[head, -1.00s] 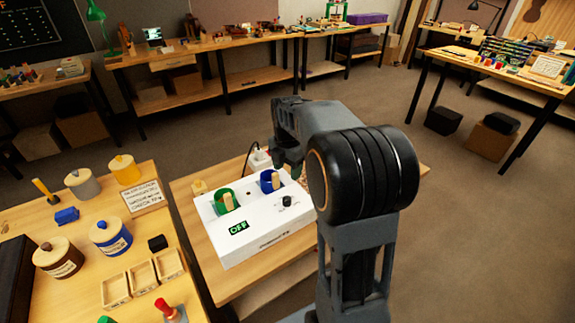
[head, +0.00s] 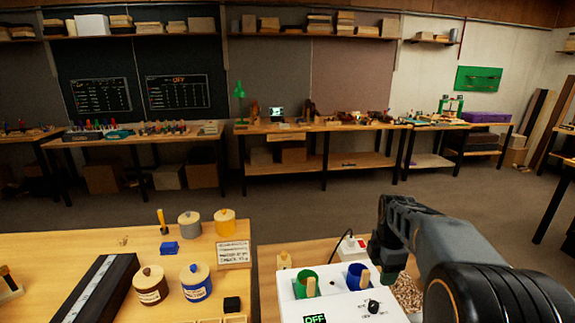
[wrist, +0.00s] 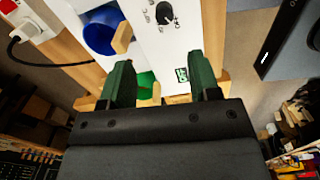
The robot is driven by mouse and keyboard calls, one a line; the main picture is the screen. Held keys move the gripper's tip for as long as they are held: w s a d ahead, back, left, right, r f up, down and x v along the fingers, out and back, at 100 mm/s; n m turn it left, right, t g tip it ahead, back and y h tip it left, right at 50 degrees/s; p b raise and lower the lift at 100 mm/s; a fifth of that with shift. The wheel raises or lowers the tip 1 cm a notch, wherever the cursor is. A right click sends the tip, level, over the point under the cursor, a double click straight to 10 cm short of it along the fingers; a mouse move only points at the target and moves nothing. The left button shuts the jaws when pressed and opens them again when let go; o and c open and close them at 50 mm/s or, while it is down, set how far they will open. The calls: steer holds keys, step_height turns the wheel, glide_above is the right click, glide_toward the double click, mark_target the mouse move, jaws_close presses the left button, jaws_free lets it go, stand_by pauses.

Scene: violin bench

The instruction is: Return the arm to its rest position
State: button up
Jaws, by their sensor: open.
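My arm (head: 445,240) is raised and folded at the right of the head view. My gripper (head: 388,252) hangs at its end, just right of and above the white control box. In the wrist view my gripper (wrist: 162,88) has its two dark green fingers spread apart, with nothing held between them. The white box (head: 335,308) has a green cup (head: 304,284), a blue cup (head: 354,276), a dark knob and a display reading OFF. The blue cup also shows in the wrist view (wrist: 103,30). The fingertips are hard to make out in the head view.
A white power strip (head: 352,246) with a red switch lies behind the box. Open floor lies beyond.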

steer(key=s+a+m+t, duration=0.1)
steer(key=s+a+m, duration=0.4)
steer(key=s+m, duration=0.3)
steer(key=s+a+m+t, duration=0.2)
steer(key=s+a+m, duration=0.2)
steer(key=s+m, duration=0.4)
steer(key=shift+s+a+f+m, duration=0.25)
steer(key=shift+a+m, duration=0.1)
steer(key=shift+m, duration=0.65)
